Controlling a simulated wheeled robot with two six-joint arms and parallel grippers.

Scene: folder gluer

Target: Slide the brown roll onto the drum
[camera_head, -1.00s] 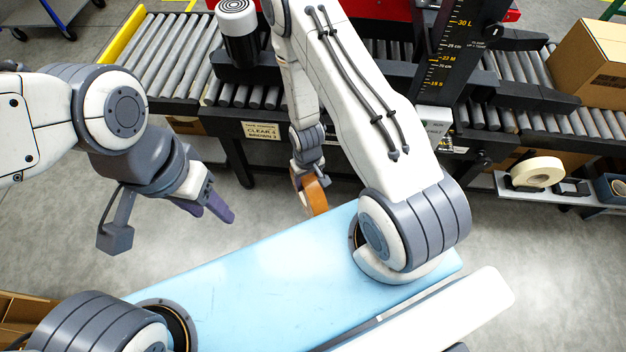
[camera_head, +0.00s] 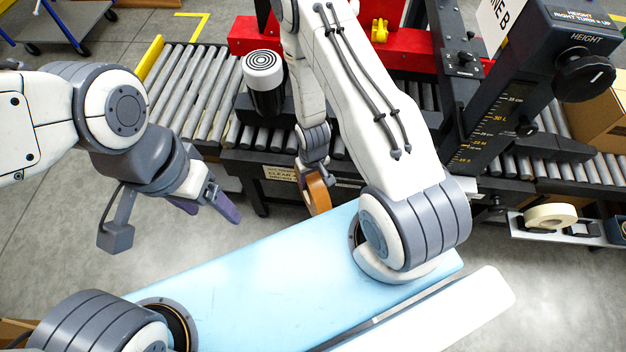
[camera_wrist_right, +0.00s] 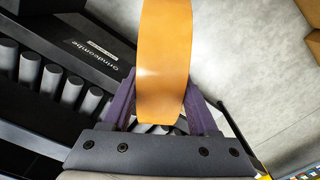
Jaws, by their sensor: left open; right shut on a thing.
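The brown roll (camera_head: 317,196), an orange-brown tape ring, is held at the end of my right arm, in front of the conveyor's near side. My right gripper (camera_head: 312,175) is shut on it. In the right wrist view the roll (camera_wrist_right: 165,55) stands edge-on between the purple fingers (camera_wrist_right: 160,112). My left gripper (camera_head: 226,206) is open and empty, over the floor left of the roll. No drum can be identified for certain; a white-and-black cylinder with a ringed top (camera_head: 264,78) stands by the conveyor, apart from the roll.
The roller conveyor (camera_head: 190,85) and red machine (camera_head: 250,32) lie ahead. A black height column (camera_head: 500,110) stands at right. A cream tape roll (camera_head: 551,216) sits on a side shelf. My light-blue base top is below. Grey floor lies open at left.

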